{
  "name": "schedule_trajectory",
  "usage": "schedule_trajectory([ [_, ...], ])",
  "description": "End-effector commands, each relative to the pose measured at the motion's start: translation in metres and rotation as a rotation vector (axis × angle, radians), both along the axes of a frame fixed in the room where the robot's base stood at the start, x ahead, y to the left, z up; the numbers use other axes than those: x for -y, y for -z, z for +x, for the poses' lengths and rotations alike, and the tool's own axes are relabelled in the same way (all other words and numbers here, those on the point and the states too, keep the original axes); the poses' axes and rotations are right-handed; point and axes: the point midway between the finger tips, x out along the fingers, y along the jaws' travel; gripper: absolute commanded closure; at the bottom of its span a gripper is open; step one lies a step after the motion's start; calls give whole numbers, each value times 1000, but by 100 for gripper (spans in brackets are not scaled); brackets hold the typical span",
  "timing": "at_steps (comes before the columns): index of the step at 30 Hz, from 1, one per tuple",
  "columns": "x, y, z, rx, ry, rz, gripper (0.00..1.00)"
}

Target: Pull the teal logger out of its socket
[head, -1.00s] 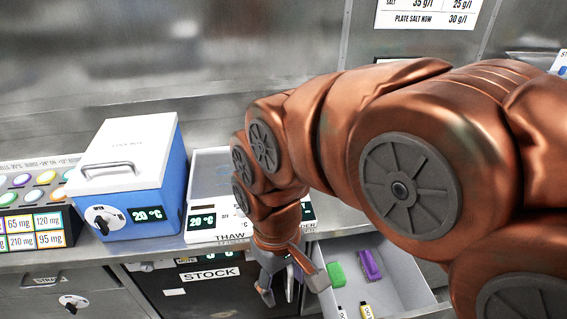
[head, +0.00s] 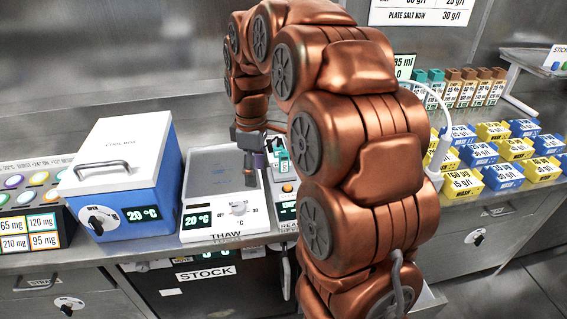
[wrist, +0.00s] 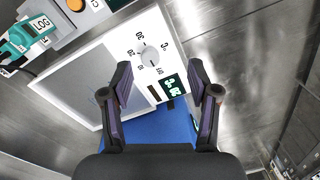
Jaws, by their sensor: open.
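The teal logger (head: 281,157) stands upright in the reader unit (head: 286,196), just right of the thaw plate. In the wrist view the teal logger (wrist: 22,37) is at the upper left, partly cut off by the frame edge. My gripper (head: 250,180) is above the thaw plate, to the left of the logger and apart from it. In the wrist view my gripper (wrist: 160,68) is open and empty, with the thaw plate's dial and display below its fingers. My arm hides part of the reader unit.
The white thaw plate (head: 212,222) lies below my gripper. A blue cool box (head: 128,185) stands to its left. Several blue and yellow boxes (head: 503,176) and a row of teal and brown boxes (head: 462,88) fill the right counter. A cable runs beside the logger.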

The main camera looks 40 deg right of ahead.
Motion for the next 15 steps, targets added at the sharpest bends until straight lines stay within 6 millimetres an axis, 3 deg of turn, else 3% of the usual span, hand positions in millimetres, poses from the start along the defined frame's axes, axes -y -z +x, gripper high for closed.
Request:
schedule_trajectory([
  [6,44,12,44,24,-114,2,40],
  [15,110,35,90,50,-269,-8,40],
])
